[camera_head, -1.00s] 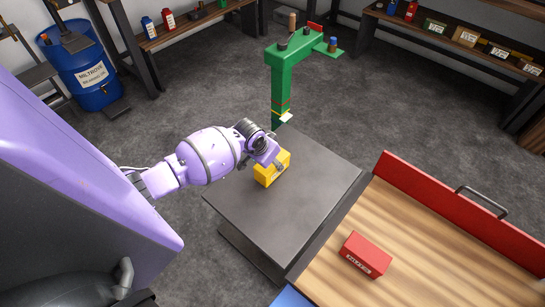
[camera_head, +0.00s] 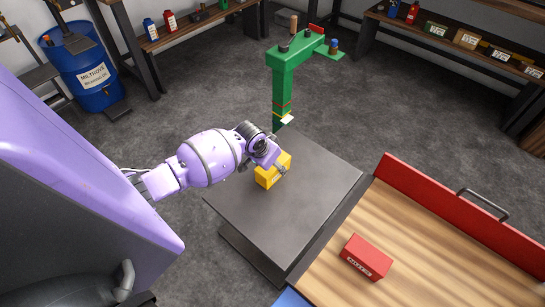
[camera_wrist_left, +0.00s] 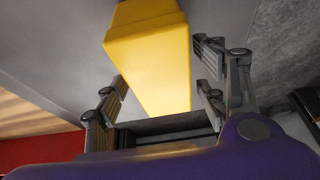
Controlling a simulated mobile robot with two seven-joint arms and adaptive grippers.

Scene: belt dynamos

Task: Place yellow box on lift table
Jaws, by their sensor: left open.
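The yellow box (camera_head: 270,173) stands on the dark grey lift table (camera_head: 290,215), near the table's far left part. My left gripper (camera_head: 275,165) is at the box from the upper left and covers part of it in the head view. In the left wrist view the yellow box (camera_wrist_left: 150,60) lies between and beyond the fingers of my left gripper (camera_wrist_left: 165,85). The fingers are spread, with a visible gap beside the box on the right. My right gripper is not in view.
A wooden bench (camera_head: 420,255) with a red back panel (camera_head: 460,210) and a red box (camera_head: 366,257) adjoins the table at the right. A green post (camera_head: 283,85) stands behind the table. A blue barrel (camera_head: 93,75) and shelves are farther back.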

